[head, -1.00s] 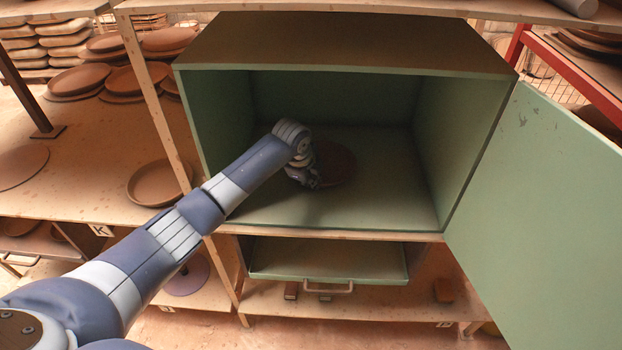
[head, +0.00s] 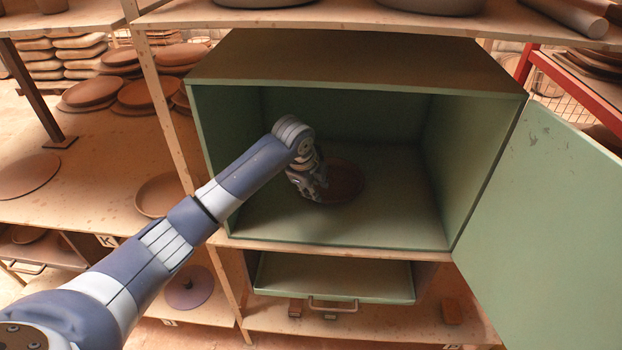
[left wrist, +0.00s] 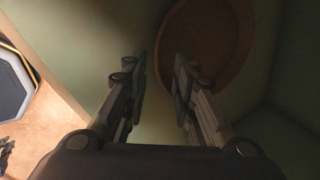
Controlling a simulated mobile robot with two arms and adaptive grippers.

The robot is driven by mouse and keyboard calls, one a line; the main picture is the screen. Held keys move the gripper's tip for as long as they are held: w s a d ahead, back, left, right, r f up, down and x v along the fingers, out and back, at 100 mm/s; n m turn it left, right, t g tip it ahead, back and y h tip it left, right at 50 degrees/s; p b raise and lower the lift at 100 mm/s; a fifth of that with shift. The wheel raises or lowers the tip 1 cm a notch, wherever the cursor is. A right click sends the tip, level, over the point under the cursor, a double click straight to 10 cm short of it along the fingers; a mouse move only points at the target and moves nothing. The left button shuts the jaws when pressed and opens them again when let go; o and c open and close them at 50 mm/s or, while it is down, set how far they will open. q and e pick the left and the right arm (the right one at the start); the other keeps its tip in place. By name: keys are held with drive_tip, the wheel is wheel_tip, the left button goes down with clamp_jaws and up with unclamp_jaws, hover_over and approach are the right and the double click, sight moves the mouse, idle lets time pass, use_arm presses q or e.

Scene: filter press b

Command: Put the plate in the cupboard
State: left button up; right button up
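The reddish-brown round plate (head: 346,180) lies on the floor inside the open green cupboard (head: 350,232), about midway across. My left gripper (head: 318,190) is inside the cupboard at the plate's left edge and hides that edge in the head view. In the left wrist view the two fingers (left wrist: 161,72) stand apart with a clear gap, and the plate (left wrist: 212,42) shows beyond them, mostly behind the right finger. Whether a finger still touches the rim cannot be told. The cupboard door (head: 550,215) is swung open to the right. My right gripper is not in view.
A green drawer (head: 335,278) stands partly open below the cupboard. Shelves with several brown plates (head: 150,92) are at the left, and a red-framed rack (head: 575,85) is at the right. A wooden shelf (head: 350,22) runs above. The cupboard floor around the plate is clear.

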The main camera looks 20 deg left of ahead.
use_arm(q)
drive_tip(key=v, duration=0.6)
drive_tip(key=shift+b, duration=0.3)
